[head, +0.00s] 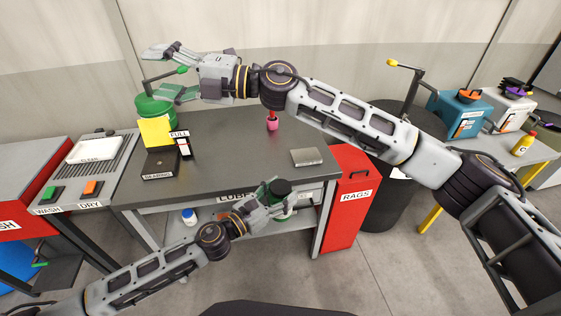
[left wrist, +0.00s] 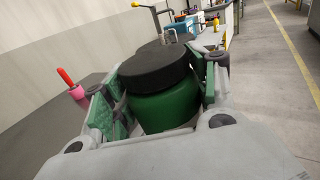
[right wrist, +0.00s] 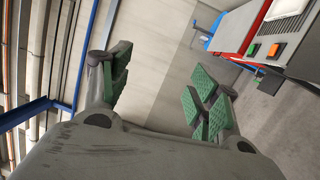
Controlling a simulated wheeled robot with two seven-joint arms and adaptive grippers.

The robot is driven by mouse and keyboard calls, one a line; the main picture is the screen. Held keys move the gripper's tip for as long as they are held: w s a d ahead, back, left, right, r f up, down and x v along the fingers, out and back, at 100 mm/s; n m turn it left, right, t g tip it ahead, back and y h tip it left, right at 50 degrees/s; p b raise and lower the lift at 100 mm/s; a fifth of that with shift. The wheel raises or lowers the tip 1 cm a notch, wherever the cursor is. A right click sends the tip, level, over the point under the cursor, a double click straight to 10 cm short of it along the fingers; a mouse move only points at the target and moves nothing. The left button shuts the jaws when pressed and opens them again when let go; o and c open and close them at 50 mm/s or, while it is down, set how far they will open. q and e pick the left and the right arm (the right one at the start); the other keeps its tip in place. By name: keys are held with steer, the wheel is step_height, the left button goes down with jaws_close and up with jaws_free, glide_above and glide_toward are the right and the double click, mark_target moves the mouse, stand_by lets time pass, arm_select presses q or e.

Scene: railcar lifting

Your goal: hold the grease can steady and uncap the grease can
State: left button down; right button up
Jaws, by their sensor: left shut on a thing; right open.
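The grease can is a green can with a wide black cap (head: 279,187), at the front edge of the grey bench in the head view. In the left wrist view its green body (left wrist: 165,110) stands between the finger pads, with the black cap (left wrist: 155,68) on top. My left gripper (head: 272,200) is shut on the can's body, below the cap. My right gripper (head: 168,75) is raised over the bench's far left, well away from the can. In the right wrist view its fingers (right wrist: 160,95) are spread with nothing between them.
A green drum (head: 155,108) with a handle and yellow note stands at the bench's back left, just below my right gripper. A red tool in a pink holder (head: 272,123) and a grey block (head: 307,156) are on the bench (head: 230,150). A red rags bin (head: 350,215) stands right.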

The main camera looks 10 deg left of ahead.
steer(key=w+d+r+m+t, duration=0.2)
steer(key=w+m+t, duration=0.4)
steer(key=m, duration=0.1)
steer(key=w+d+r+m+t, duration=0.2)
steer(key=w+m+t, duration=0.4)
steer(key=m, duration=0.2)
steer(key=w+d+f+m+t+h, duration=0.3)
steer(key=w+d+f+m+h, duration=0.2)
steer(key=w+f+m+h, duration=0.45)
steer(key=s+d+f+m+g+h, duration=0.1)
steer(key=s+d+f+g+h, duration=0.2)
steer(key=s+d+f+g, duration=0.1)
steer(key=s+d+f+m+g+h, duration=0.2)
steer(key=s+d+f+g+h, duration=0.1)
steer(key=s+f, duration=0.4)
steer(key=s+d+f+m+g+h, duration=0.2)
steer(key=s+d+f+g+h, duration=0.1)
steer(key=s+d+f+g, duration=0.2)
steer(key=shift+s+d+f+g+h, duration=0.2)
steer(key=shift+s+f, duration=0.1)
steer(key=shift+s, duration=0.35)
steer(key=shift+s+d+f+g+h, duration=0.1)
steer(key=shift+s+f+g, duration=0.15)
steer(key=shift+s, duration=0.35)
steer(key=shift+s+d+g, duration=0.35)
steer(key=shift+s+d, duration=0.05)
steer(key=shift+s, duration=0.15)
steer(key=shift+f, duration=0.25)
